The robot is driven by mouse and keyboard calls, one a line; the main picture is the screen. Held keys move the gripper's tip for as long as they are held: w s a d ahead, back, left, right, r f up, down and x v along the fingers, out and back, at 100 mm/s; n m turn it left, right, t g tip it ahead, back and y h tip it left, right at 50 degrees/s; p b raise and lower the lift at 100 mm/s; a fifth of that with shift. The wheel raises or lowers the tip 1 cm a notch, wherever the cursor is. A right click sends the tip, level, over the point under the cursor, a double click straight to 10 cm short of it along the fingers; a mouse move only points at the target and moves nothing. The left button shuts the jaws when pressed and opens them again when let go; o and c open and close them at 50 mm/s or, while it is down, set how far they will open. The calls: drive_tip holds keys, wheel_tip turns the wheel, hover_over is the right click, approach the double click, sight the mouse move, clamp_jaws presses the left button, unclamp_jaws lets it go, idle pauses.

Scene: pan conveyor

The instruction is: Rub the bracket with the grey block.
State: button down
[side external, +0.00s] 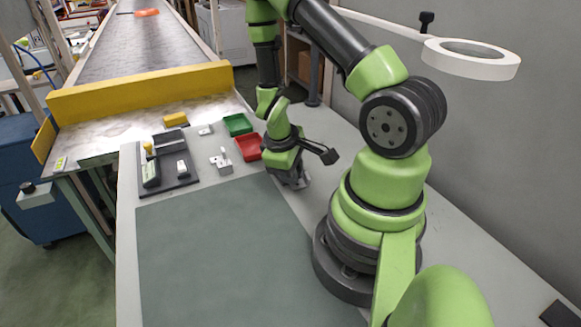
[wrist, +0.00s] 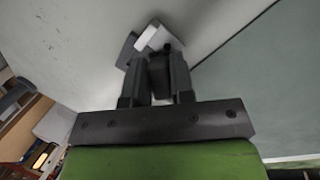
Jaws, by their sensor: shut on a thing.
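My gripper (side external: 291,181) is low over the grey bench, right of the red tray and near the mat's far right corner. In the wrist view my gripper (wrist: 157,62) is shut on a dark grey block (wrist: 160,78) between its fingers. Just beyond the fingertips is an angular piece with a pale face (wrist: 157,37) and a grey face, which looks like the bracket. It overlaps the block's end in this view; I cannot tell whether they touch. In the side view the block and this piece are hidden or too small to make out at the gripper.
A red tray (side external: 248,148) and a green tray (side external: 237,124) stand left of my gripper. A small grey fixture (side external: 222,164) and a dark organizer (side external: 181,182) with parts lie further left. The green mat (side external: 220,250) is clear. A yellow barrier (side external: 140,92) crosses the conveyor's end.

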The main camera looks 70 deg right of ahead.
sight(304, 196)
drive_tip(key=shift+s+a+f, duration=0.4)
drive_tip(key=shift+s+a, duration=0.4)
drive_tip(key=shift+s, duration=0.05)
drive_tip(key=shift+s+a+f, duration=0.35)
drive_tip(key=shift+s+a, duration=0.4)
drive_tip(key=shift+s, duration=0.05)
drive_tip(key=shift+w+d+r, duration=0.55)
drive_tip(key=shift+w+d, duration=0.25)
drive_tip(key=shift+w, duration=0.1)
drive_tip(key=shift+w+d+r, duration=0.55)
drive_tip(key=shift+w+d, duration=0.25)
drive_tip(key=shift+w, duration=0.1)
drive_tip(key=shift+r, duration=0.1)
drive_tip(key=shift+s+a+r, duration=0.25)
drive_tip(key=shift+s+r, duration=0.05)
drive_tip(key=shift+r, duration=0.6)
drive_tip(key=shift+s+a+r, duration=0.25)
drive_tip(key=shift+r, duration=0.65)
drive_tip(key=shift+s+a+r, duration=0.25)
drive_tip(key=shift+s+r, duration=0.05)
drive_tip(key=shift+r, duration=0.6)
drive_tip(key=shift+r, duration=0.1)
drive_tip(key=shift+s+a+r, duration=0.2)
drive_tip(key=shift+r, duration=0.45)
drive_tip(key=shift+s+a+r, duration=0.15)
drive_tip(key=shift+s+r, duration=0.05)
drive_tip(key=shift+r, duration=0.45)
